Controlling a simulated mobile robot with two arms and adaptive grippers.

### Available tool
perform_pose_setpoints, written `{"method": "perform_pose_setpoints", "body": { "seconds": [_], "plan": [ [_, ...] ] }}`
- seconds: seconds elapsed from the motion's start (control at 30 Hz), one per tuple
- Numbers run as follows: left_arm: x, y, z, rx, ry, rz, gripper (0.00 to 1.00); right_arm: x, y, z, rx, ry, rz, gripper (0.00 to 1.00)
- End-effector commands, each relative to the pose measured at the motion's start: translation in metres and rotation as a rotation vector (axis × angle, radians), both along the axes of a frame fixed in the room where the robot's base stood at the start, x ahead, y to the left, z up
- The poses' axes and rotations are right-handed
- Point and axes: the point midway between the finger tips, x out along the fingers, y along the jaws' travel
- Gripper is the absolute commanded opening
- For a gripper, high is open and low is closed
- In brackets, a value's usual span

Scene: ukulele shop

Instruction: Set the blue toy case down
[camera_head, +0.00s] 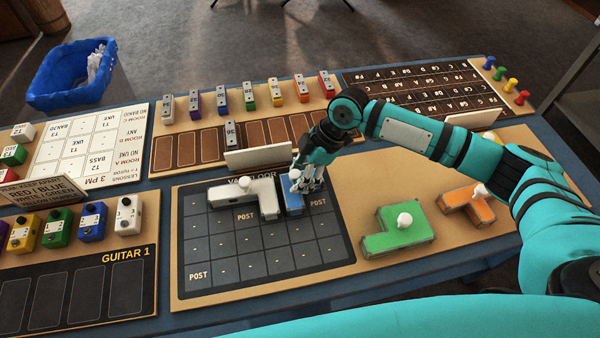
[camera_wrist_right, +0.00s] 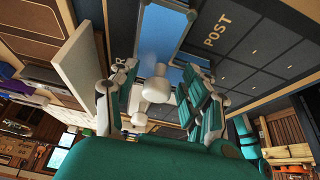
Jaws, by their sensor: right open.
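The blue toy case (camera_head: 290,200) lies on the dark van floor grid (camera_head: 225,245), in its far rows, right beside the grey L-shaped case (camera_head: 236,197). My right gripper (camera_head: 306,181) is over the blue case and hides part of it. In the right wrist view, the open fingers (camera_wrist_right: 157,88) stand either side of the white knob on the blue case (camera_wrist_right: 165,30). I cannot tell whether a finger touches the knob. My left gripper is not in view.
A green case (camera_head: 400,232) and an orange case (camera_head: 466,203) lie on the tan board to the right. A cream upright panel (camera_head: 258,157) stands just behind the grid. The near grid cells are bare. Several pedals stand at the left.

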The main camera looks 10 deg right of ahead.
Motion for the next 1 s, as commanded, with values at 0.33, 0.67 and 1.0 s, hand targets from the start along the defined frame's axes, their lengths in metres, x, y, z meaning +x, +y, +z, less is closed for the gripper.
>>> {"method": "perform_pose_setpoints", "body": {
  "seconds": [0.33,0.67,1.0],
  "plan": [
    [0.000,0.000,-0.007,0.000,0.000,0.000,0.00,0.001,-0.017,0.033,0.000,-0.004,-0.001,0.47],
    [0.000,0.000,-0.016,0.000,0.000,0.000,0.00,0.000,-0.045,0.092,0.001,-0.002,-0.001,0.47],
    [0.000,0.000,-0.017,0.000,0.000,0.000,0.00,0.000,-0.053,0.109,0.000,0.001,0.000,0.47]
  ]
}}
